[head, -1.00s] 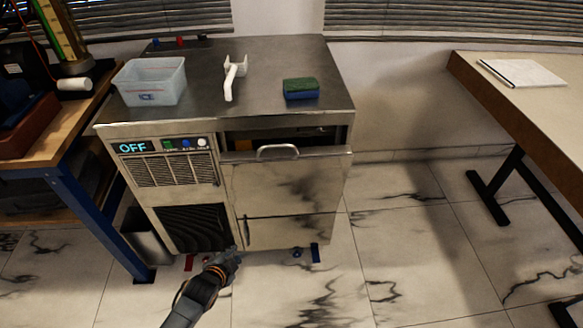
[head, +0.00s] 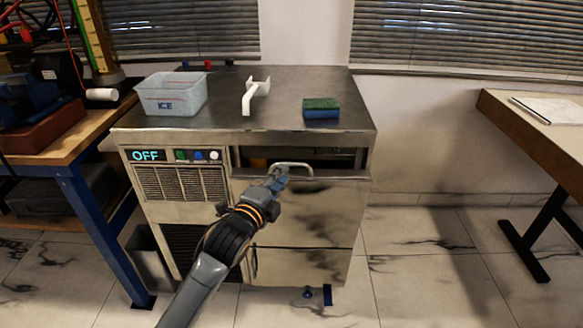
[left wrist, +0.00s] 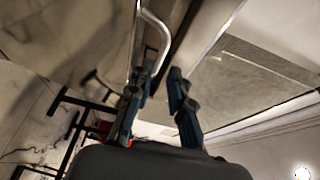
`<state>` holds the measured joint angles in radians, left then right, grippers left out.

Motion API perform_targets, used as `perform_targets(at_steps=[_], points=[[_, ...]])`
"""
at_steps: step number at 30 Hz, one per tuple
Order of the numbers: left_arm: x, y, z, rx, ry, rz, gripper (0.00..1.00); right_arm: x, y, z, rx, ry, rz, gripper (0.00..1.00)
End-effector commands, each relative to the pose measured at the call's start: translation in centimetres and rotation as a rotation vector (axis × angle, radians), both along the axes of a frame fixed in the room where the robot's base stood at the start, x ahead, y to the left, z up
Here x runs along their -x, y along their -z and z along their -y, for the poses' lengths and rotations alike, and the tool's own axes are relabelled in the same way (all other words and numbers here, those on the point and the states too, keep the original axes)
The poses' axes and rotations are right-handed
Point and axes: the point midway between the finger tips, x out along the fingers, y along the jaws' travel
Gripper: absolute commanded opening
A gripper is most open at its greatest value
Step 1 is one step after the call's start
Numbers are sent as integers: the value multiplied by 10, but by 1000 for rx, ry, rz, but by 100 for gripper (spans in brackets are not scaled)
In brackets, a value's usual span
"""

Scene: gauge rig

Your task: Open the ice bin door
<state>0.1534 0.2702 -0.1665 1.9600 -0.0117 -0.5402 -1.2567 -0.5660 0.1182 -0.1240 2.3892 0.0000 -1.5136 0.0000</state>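The ice bin door (head: 320,205) is the steel panel at the front right of the ice machine, with a dark gap along its top. Its pale looped handle (head: 294,167) is at the top edge. My left gripper (head: 277,178) is at the left end of this handle, partly covering it. In the left wrist view, the two fingers of my left gripper (left wrist: 158,78) are apart, and the handle (left wrist: 165,38) reaches down close to the space between the tips. I cannot tell whether they touch it. My right gripper is not in view.
On the machine top (head: 225,110) are a clear ICE tub (head: 171,95), a white scoop (head: 254,93) and a green-blue sponge (head: 321,108). A blue-legged bench (head: 85,215) stands close on the left, a table (head: 530,118) on the right.

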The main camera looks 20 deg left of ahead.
Motion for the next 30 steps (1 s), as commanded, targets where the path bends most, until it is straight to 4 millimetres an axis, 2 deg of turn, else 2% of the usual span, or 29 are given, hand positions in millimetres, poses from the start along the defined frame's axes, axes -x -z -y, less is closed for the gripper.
perform_targets(at_steps=[1, 6, 12, 22, 23, 25, 26, 30], points=[[-12, 1, 2, 1, 1, 3, 20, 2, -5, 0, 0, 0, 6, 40], [-42, 2, 6, 2, 1, 1, 20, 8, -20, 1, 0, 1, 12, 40], [-61, 3, 8, 1, 1, 1, 20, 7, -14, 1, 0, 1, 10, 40], [-64, 3, 8, 1, 1, -1, 20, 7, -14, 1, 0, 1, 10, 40], [-64, 3, 8, 1, 1, -1, 18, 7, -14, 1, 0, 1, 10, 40], [-64, 3, 8, 1, 1, -1, 3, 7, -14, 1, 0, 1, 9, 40], [-64, 3, 8, 1, 1, -1, 0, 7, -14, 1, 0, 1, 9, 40], [-64, 3, 8, 1, 1, -1, 0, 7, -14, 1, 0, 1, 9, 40]])
